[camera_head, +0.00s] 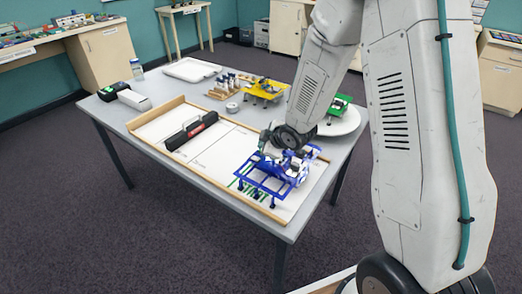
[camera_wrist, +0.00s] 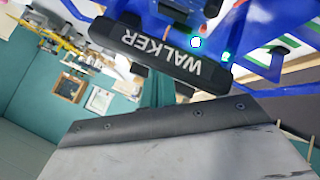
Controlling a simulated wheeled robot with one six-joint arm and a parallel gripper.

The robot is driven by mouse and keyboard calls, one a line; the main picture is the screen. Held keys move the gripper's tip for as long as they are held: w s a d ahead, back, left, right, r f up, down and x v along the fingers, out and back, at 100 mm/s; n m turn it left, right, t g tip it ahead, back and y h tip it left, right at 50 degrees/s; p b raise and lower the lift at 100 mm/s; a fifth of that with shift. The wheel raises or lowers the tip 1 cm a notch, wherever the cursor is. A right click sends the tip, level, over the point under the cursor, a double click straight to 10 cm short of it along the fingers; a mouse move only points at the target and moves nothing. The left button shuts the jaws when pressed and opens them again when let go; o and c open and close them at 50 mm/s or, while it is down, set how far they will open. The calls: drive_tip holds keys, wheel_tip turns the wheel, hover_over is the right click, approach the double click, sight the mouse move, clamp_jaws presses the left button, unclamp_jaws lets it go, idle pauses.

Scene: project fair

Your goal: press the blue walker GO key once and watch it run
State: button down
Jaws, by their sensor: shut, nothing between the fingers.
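The blue walker (camera_head: 262,186) stands on the green START marking at the near end of a white, wood-edged track (camera_head: 215,158). In the wrist view its blue frame (camera_wrist: 262,62) fills the top, with a black WALKER label (camera_wrist: 158,54) upside down and small glowing cyan-white lights. I cannot tell which part is the GO key. My gripper (camera_head: 266,140) is beside the walker's far side, partly hidden by my arm. It is shut and empty. I cannot tell whether it touches the walker.
A black bar with a red mark (camera_head: 192,131) lies across the track. A yellow walker (camera_head: 264,90) and a green walker (camera_head: 340,104) stand beyond it, the green one by a white round plate (camera_head: 343,122). A white tray (camera_head: 191,69), bottle (camera_head: 137,69) and boxes stand at the far left.

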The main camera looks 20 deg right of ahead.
drive_tip(key=shift+s+d+f, duration=0.25)
drive_tip(key=shift+s+f, duration=0.15)
drive_tip(key=shift+f, duration=0.2)
drive_tip(key=shift+w+d+r, duration=0.1)
drive_tip(key=shift+d, duration=0.1)
drive_tip(key=r, duration=0.5)
drive_tip(key=shift+w+a, duration=0.15)
drive_tip(key=shift+w, duration=0.1)
drive_tip(key=shift+r, duration=0.2)
